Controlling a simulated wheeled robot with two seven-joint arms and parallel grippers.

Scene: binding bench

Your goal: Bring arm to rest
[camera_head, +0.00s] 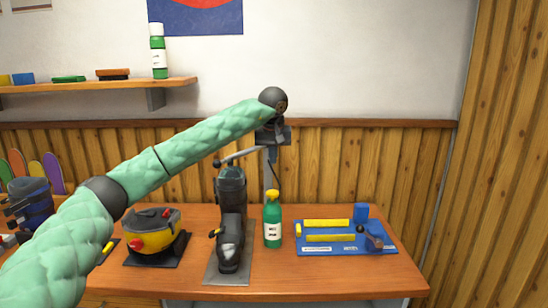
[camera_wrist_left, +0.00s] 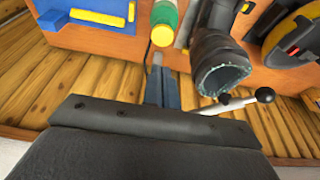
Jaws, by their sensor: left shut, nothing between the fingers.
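My left arm (camera_head: 150,170) comes in from the left and reaches up over the bench. My left gripper (camera_head: 270,180) hangs from its dark wrist, fingers pointing down, shut and empty, in front of the wooden panelling. In the left wrist view the closed grey fingers (camera_wrist_left: 162,88) stick out past the dark palm. A green bottle with a yellow cap (camera_head: 272,222) stands upright on the bench below the fingertips. Its top shows beyond the fingers in the left wrist view (camera_wrist_left: 164,22). My right gripper is not in view.
A yellow and black device (camera_head: 152,232) is further left. A blue tray (camera_head: 345,249) with yellow bars lies right on the bench (camera_head: 330,283). A wall shelf (camera_head: 110,84) holds another bottle.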

